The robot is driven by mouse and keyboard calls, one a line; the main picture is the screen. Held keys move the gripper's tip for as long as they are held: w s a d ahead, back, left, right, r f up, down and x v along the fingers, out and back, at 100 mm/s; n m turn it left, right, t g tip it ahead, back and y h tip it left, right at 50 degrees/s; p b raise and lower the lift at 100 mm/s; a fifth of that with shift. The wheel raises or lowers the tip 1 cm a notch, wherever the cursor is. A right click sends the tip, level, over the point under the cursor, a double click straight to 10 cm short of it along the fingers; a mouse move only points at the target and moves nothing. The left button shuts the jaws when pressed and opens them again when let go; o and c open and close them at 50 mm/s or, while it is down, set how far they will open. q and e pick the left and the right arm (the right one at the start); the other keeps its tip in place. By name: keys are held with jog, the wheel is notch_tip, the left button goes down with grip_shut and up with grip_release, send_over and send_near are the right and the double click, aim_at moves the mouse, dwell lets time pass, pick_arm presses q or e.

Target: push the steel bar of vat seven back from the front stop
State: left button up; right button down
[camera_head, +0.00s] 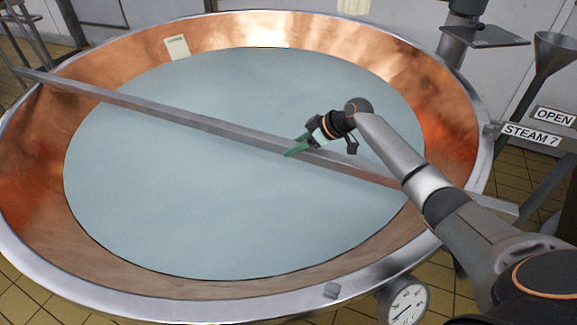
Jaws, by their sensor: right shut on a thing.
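The steel bar (190,120) lies across the copper vat (450,120), from the upper left rim to the right rim, passing above the pale liquid (230,210). My right gripper (297,149) reaches in from the lower right, its green fingers at the bar a little right of its middle. It is shut on the steel bar. The gripper body and forearm hide part of the bar's right half. A small steel block (331,291) sits on the near rim, well apart from the bar; I cannot tell whether it is the front stop. My left gripper is not in view.
A round gauge (406,304) hangs below the near rim. Signs reading "STEAM 7" (532,134) and "OPEN" (556,116) are at the right, near a steel funnel (556,50). A pale label (177,48) is on the far inner wall. The liquid surface is otherwise clear.

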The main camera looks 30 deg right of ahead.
jog(key=shift+w+d+b, duration=0.4)
jog(key=shift+w+d, duration=0.2)
jog(key=shift+d, duration=0.3)
jog(key=shift+c, duration=2)
grip_release()
jog(key=shift+a, duration=0.1)
jog(key=p+v, duration=0.1)
jog(key=v, duration=1.1)
jog(key=shift+s+r, duration=0.2)
jog(key=shift+s, duration=0.05)
